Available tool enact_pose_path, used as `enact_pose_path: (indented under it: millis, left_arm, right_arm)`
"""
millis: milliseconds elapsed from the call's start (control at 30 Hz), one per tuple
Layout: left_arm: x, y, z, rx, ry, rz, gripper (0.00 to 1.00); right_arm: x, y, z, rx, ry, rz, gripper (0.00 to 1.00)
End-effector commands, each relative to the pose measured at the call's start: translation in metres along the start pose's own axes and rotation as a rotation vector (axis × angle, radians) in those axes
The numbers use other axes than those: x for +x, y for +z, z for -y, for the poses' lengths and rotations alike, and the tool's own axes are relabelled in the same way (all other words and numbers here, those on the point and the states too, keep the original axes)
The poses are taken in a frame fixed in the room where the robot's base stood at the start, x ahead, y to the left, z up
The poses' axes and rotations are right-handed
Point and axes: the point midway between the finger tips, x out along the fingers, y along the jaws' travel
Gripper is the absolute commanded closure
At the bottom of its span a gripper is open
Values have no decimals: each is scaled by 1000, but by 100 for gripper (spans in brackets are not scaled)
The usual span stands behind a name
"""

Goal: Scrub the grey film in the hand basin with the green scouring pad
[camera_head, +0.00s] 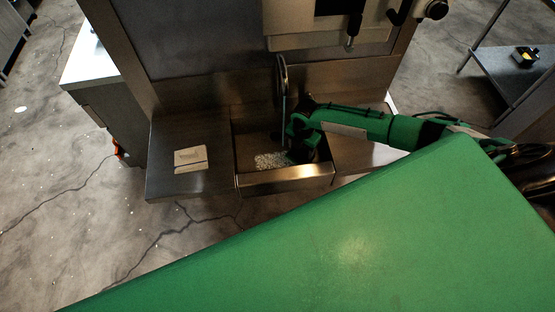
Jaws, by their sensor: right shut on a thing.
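The hand basin (284,180) is a steel sink set in a steel counter, with a tall curved faucet (283,85) behind it. A speckled pale grey film (271,160) shows on the basin floor, left of my right gripper. My right gripper (300,157) reaches down into the basin from the right, at the film's right edge. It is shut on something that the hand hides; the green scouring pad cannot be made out. My left gripper is not in view.
A pale packet or folded cloth (190,159) lies on the counter left of the basin. A dispenser (330,30) hangs on the wall above. A shelf (510,70) with a small dark item (525,57) stands at the far right.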

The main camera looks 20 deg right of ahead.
Motion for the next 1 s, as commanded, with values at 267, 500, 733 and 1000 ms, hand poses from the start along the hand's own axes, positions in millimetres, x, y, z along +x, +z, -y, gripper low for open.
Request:
enact_pose_path:
  millis: [267, 500, 733, 1000]
  left_arm:
    - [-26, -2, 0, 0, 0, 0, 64]
    - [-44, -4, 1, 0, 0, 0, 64]
    - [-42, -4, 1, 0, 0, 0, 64]
    - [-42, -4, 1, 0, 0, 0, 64]
  right_arm:
    - [-30, 0, -1, 0, 2, 0, 71]
    - [-50, 0, 0, 0, 1, 0, 71]
    - [-49, 0, 0, 0, 1, 0, 71]
    - [-49, 0, 0, 0, 1, 0, 71]
